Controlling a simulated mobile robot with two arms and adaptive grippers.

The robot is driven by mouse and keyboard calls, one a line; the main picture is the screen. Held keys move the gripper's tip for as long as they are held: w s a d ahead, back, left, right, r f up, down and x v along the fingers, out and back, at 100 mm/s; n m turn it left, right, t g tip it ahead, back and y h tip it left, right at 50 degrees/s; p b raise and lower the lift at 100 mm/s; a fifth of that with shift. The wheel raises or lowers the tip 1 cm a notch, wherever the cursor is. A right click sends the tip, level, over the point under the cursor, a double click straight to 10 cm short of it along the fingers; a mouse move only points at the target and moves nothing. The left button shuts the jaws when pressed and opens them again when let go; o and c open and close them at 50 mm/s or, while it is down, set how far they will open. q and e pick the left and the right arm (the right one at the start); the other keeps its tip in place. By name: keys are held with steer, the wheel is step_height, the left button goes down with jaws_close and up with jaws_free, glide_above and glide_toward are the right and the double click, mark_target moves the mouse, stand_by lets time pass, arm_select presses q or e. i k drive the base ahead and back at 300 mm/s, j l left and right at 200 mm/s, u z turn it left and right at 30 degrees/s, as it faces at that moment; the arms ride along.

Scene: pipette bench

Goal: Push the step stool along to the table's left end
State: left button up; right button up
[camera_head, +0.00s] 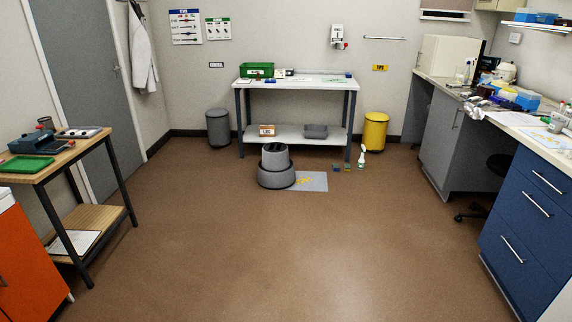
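The step stool (276,178) is a round grey two-tier stool with a wide dark base and a narrower top. It stands upright on the brown floor in front of the white-topped table (300,84), a little left of the table's middle. Its base touches or overlaps the left edge of a grey floor mat (317,182) with a yellow mark. The table's left end, with a dark leg (239,122), is to the left of the stool and behind it. Neither of my grippers is in view.
A grey bin (217,128) stands left of the table and a yellow bin (376,132) right of it. A spray bottle (362,157) and small blocks are on the floor near the right leg. A wooden side table (80,150) is at left. The floor between is clear.

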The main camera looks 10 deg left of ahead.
mark_target(276, 170)
steer(key=i, duration=4.6)
steer(key=i+l+u, duration=0.15)
steer(key=i+u, duration=0.15)
steer(key=i, duration=0.2)
steer(key=i+l+u, duration=0.25)
steer(key=i, duration=0.2)
steer(key=i+l+u, duration=0.3)
steer(key=i+l, duration=0.15)
